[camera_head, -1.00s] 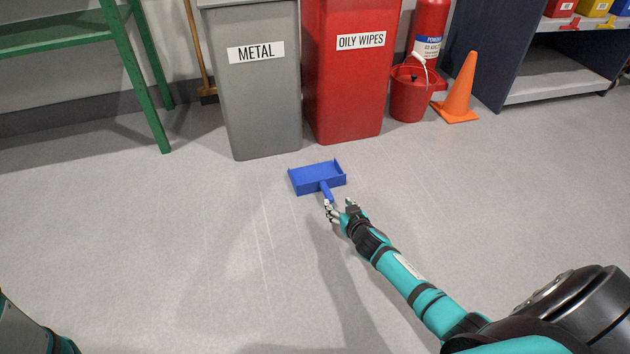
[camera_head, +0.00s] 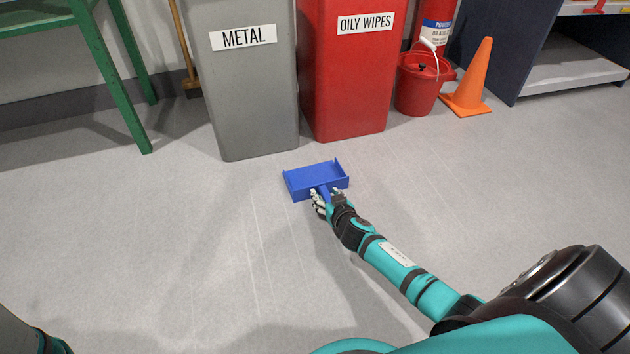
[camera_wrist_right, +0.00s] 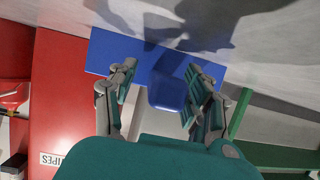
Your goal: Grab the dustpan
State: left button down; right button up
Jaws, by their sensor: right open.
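The blue dustpan (camera_head: 316,178) lies on the grey floor in front of the bins, with its handle toward me. My right gripper (camera_head: 327,198) is at the handle and is open. In the right wrist view the dustpan (camera_wrist_right: 118,55) fills the upper middle, and its handle (camera_wrist_right: 168,92) sits between the spread fingers of my right gripper (camera_wrist_right: 160,98). I cannot tell whether a finger touches the handle. The dustpan's lower part is partly hidden by the hand in the head view. My left gripper is not in view; only a bit of my left arm shows at the lower left.
A grey METAL bin (camera_head: 245,90) and a red OILY WIPES bin (camera_head: 345,80) stand behind the dustpan. A red bucket (camera_head: 418,90) and an orange cone (camera_head: 470,85) are to the right. A green table frame (camera_head: 115,90) is at the left. The floor around the dustpan is clear.

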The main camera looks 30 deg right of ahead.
jog(key=shift+r, duration=0.1)
jog(key=shift+s, duration=0.1)
grip_shut()
jog(key=shift+r, duration=0.1)
